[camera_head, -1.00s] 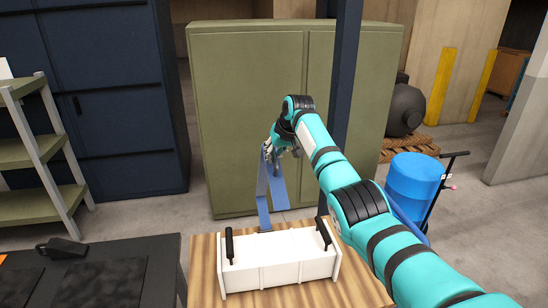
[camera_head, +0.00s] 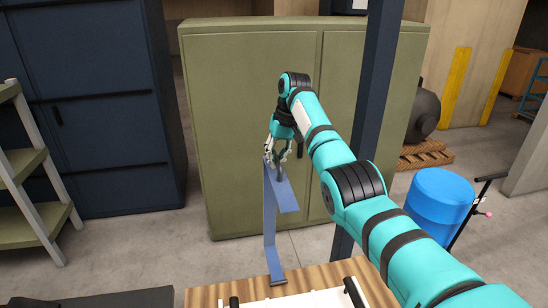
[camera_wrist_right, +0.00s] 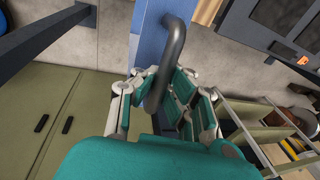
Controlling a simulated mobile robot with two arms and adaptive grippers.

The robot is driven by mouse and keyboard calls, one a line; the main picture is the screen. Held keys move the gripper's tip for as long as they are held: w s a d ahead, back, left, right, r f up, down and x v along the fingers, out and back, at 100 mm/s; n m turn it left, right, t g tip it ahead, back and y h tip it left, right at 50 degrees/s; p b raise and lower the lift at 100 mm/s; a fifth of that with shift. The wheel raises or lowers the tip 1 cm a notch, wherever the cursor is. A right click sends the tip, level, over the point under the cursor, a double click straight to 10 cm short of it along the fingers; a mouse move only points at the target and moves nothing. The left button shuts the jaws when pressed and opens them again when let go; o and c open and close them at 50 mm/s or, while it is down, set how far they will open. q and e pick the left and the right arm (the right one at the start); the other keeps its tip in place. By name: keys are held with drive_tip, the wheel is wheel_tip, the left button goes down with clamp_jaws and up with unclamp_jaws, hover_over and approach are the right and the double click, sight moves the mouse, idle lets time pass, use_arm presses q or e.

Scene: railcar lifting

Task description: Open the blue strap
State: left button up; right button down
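The blue strap (camera_head: 270,220) rises from a dark end piece on the wooden table to my right gripper (camera_head: 281,154). One length runs nearly straight down; a shorter folded length hangs beside it. My right gripper, fingers pointing down, is shut on the strap's upper end, well above the table. In the right wrist view, the gripper fingers (camera_wrist_right: 168,92) close around a dark curved bar (camera_wrist_right: 170,60), with the blue strap (camera_wrist_right: 152,35) behind it. The white box (camera_head: 315,298) with black handles is mostly cut off at the bottom. My left gripper is out of view.
The wooden table (camera_head: 210,293) is at the bottom. A green cabinet (camera_head: 235,110) stands behind the strap, and a dark blue post (camera_head: 378,90) rises behind my right arm. A blue barrel (camera_head: 437,200) is at the right, and a shelf rack (camera_head: 30,180) is at the left.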

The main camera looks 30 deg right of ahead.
drive_tip(key=c, duration=2)
unclamp_jaws()
drive_tip(key=shift+s+r, duration=0.15)
drive_tip(key=shift+r, duration=0.05)
drive_tip(key=o, duration=0.7)
drive_tip(key=shift+s, duration=0.15)
drive_tip(key=shift+c, duration=0.2)
drive_tip(key=shift+r, duration=0.1)
drive_tip(key=v, duration=1.1)
drive_tip(key=shift+r, duration=0.35)
drive_tip(key=shift+s+f, duration=0.1)
